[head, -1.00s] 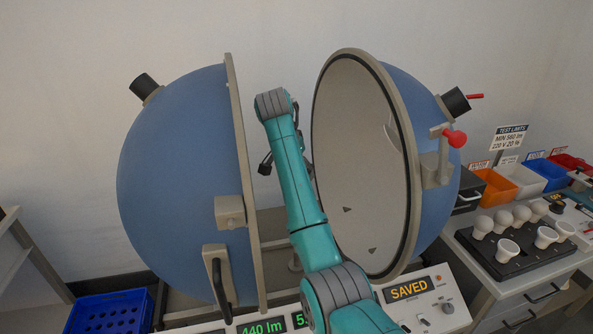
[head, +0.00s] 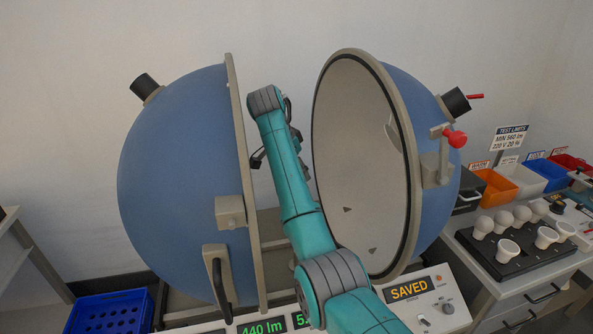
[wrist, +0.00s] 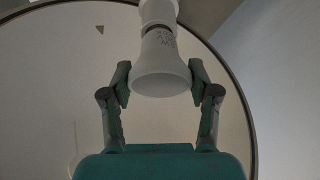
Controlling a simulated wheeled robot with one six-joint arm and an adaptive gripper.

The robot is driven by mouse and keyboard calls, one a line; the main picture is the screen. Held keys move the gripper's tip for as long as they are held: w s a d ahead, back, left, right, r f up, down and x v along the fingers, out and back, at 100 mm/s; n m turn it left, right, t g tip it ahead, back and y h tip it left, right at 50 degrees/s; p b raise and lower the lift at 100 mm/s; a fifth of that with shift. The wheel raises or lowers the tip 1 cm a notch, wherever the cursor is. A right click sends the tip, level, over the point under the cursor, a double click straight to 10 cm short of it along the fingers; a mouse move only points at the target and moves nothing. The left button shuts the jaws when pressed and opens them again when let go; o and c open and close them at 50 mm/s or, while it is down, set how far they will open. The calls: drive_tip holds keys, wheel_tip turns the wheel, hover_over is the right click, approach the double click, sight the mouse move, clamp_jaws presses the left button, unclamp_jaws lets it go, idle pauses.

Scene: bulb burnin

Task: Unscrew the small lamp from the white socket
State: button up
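The small lamp (wrist: 161,68) is white, with a wide round face and dark print on its neck. It hangs face down from the white socket (wrist: 158,11) at the top of the wrist view. My gripper (wrist: 160,80) has one finger on each side of the lamp's wide end, with narrow gaps showing beside it. The fingers stand apart; firm contact does not show. In the head view my gripper is mostly hidden by my arm, with a dark part (head: 258,160) showing between the sphere halves. The lamp and socket are hidden there.
The open blue sphere has a left half (head: 180,190) and a right half (head: 365,160) close on both sides of my arm. A panel reads SAVED (head: 408,290). A black tray (head: 510,262) with several white bulbs and coloured bins (head: 548,174) stand at right.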

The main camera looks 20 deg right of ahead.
drive_tip(key=n, duration=0.2)
drive_tip(key=n+t+y, duration=0.1)
drive_tip(key=n, duration=0.2)
drive_tip(key=shift+d+t, duration=0.1)
drive_tip(key=shift+t, duration=0.2)
drive_tip(key=n+y, duration=0.1)
drive_tip(key=n, duration=0.2)
drive_tip(key=n+t+y, duration=0.1)
drive_tip(key=n, duration=0.2)
drive_tip(key=n+y, duration=0.1)
drive_tip(key=n, duration=0.2)
drive_tip(key=n+y, duration=0.1)
drive_tip(key=n, duration=0.2)
drive_tip(key=shift+y, duration=0.3)
drive_tip(key=n+y, duration=0.1)
drive_tip(key=n, duration=0.2)
drive_tip(key=n+g+y, duration=0.1)
drive_tip(key=n, duration=0.2)
drive_tip(key=o, duration=1)
